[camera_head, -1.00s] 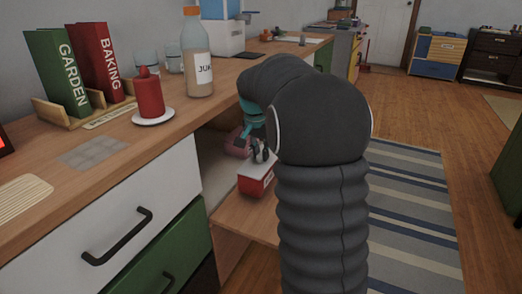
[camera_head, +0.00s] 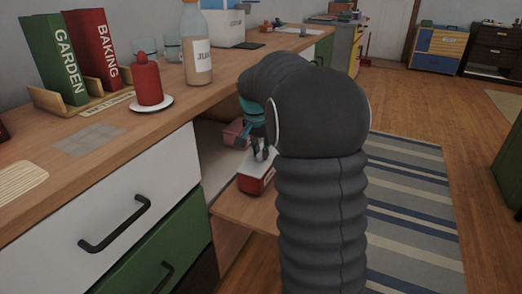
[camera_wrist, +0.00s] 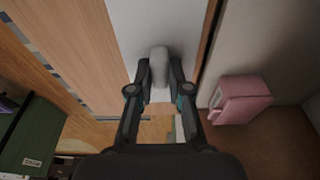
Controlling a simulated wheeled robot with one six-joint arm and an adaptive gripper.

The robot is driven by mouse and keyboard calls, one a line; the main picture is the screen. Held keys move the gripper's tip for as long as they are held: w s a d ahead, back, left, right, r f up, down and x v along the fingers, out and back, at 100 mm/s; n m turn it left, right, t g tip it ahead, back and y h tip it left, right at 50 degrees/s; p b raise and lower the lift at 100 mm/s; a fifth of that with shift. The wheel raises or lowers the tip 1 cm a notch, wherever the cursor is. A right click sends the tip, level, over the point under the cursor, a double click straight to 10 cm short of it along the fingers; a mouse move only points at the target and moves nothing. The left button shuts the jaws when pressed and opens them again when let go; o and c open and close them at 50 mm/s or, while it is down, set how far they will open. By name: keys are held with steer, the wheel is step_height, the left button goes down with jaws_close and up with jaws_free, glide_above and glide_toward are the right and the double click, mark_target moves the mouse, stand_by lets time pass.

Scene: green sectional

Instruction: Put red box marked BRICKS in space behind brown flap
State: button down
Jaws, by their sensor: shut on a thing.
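The red box (camera_head: 256,184) has a white lid (camera_head: 263,166) and a pale front label too small to read. My gripper (camera_head: 262,150) is shut on the grey knob of the lid, seen between the fingers in the wrist view (camera_wrist: 159,66). The white lid (camera_wrist: 160,18) fills the top middle there. The brown flap (camera_head: 243,208) is folded down, level, at the cabinet opening. The box is over or on the flap's inner part, in front of the opening; contact cannot be told. My arm hides part of the flap and opening.
Inside the space is a pink case (camera_wrist: 240,99), also partly visible in the head view (camera_head: 234,132). A white drawer (camera_head: 120,215) and green drawer (camera_head: 165,262) stand left of the opening. The counter above holds a juice bottle (camera_head: 196,50) and red candle (camera_head: 148,88).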

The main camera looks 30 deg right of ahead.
steer(key=c, duration=1)
jaws_free()
steer(key=r, duration=0.4)
steer(key=s+a+r, duration=0.1)
steer(key=r, duration=0.3)
steer(key=a+r, duration=0.1)
steer(key=r, duration=0.2)
steer(key=shift+s+r, duration=0.25)
steer(key=shift+r, duration=0.15)
